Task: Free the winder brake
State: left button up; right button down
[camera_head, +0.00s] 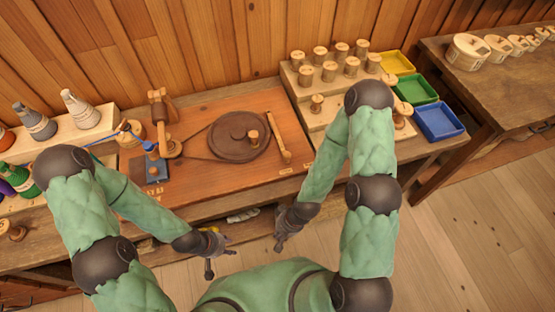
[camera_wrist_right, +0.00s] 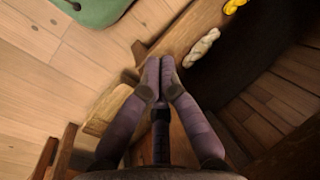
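The winder stands on a reddish wooden board (camera_head: 225,178) on the bench in the head view. It has a large dark brown wheel (camera_head: 232,142) with a knob (camera_head: 253,138) on top. A thin belt runs from the wheel to the upright spindle part (camera_head: 160,112) at its left. A light wooden lever (camera_head: 278,137) lies close beside the wheel on the right; I cannot tell whether it touches. My left gripper (camera_head: 217,254) hangs in front of the bench, away from the winder; its fingers are unclear. My right gripper (camera_head: 280,241) is shut and empty, below the bench's front edge. Its fingertips (camera_wrist_right: 159,72) meet in the wrist view.
Stepped wooden racks with several spools (camera_head: 320,53) stand right of the winder, beside yellow, green (camera_head: 415,89) and blue trays (camera_head: 438,121). Thread cones (camera_head: 35,121) stand at left. A pale skein (camera_wrist_right: 202,47) and a yellow skein (camera_wrist_right: 234,5) lie on the lower shelf.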

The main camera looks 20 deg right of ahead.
jog(key=a+r+n+g+h+p, duration=0.25)
jog(key=a+r+n, duration=0.25)
jog(key=r+n, duration=0.75)
jog(key=w+r+n+t+h, duration=0.3)
jog(key=w+r+n+h, duration=0.1)
jog(key=r, duration=0.5)
jog(key=w+r+n+t+h+p, duration=0.1)
jog(key=w+r+n+t+h, duration=0.2)
jog(key=r+n, duration=0.6)
jog(key=w+h, duration=0.2)
jog(key=shift+w+a+r+t, duration=0.25)
jog(key=shift+w+a+t, duration=0.1)
jog(key=shift+w+a, duration=0.05)
jog(key=b+x, duration=0.4)
jog(key=x, duration=0.6)
jog(key=shift+d+f, duration=0.1)
jog(key=shift+f, duration=0.15)
jog(key=d, duration=0.1)
jog(key=w+d, duration=0.1)
jog(key=shift+w+d+b, duration=0.2)
jog(key=shift+d+b, duration=0.15)
jog(key=shift+b, duration=0.05)
jog(key=shift+w+d, duration=0.25)
jog(key=shift+d, duration=0.1)
